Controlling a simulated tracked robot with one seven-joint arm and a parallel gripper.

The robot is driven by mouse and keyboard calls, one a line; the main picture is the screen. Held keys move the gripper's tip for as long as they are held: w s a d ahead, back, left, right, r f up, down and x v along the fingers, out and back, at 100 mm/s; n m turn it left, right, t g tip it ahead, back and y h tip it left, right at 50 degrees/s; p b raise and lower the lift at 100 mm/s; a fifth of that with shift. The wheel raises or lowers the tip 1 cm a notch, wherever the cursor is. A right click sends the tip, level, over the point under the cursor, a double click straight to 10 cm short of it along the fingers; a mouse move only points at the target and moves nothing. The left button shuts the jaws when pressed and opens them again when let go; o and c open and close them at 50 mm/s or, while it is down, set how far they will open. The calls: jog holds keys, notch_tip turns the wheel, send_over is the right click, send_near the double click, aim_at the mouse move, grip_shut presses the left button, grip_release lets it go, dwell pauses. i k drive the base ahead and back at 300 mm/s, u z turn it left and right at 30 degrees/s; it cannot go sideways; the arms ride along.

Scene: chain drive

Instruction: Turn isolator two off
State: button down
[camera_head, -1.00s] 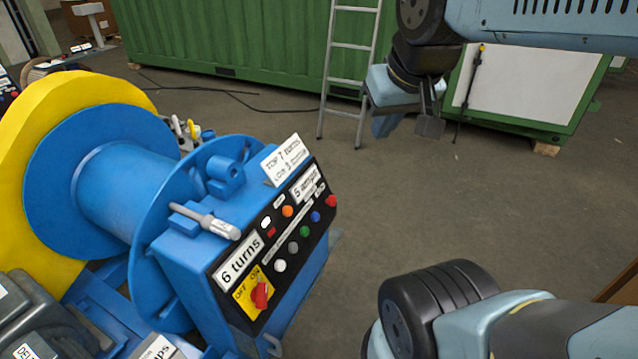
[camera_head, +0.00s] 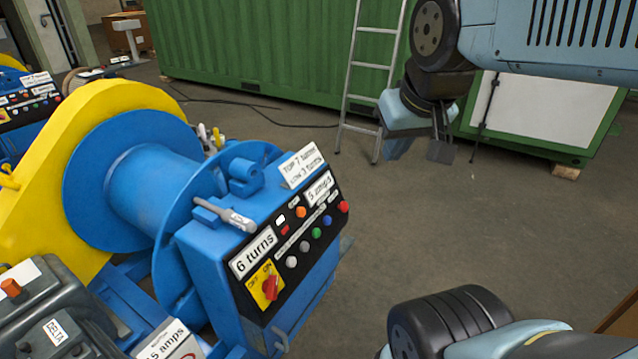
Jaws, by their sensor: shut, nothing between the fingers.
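A red rotary isolator knob (camera_head: 270,287) sits on a yellow OFF/ON plate (camera_head: 258,278) at the lower left of the black control panel of a blue winch. I cannot tell for sure which mark it points to. No number for this isolator is readable. A second panel (camera_head: 28,104) on another machine shows at the far left, too small to read its switch. My gripper (camera_head: 440,150) is at the upper right, hanging in the air over the floor. It is shut and empty, well apart from both panels.
The winch's blue drum (camera_head: 150,185) and yellow flange (camera_head: 40,165) stand left of the panel. A grey lever (camera_head: 225,213) sticks out above the panel. A ladder (camera_head: 365,90) leans by a green container (camera_head: 260,60). The floor right of the winch is clear.

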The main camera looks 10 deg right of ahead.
aim_at(270, 286)
jog(key=z, duration=0.95)
jog(key=k, duration=0.6)
jog(key=u, duration=1.2)
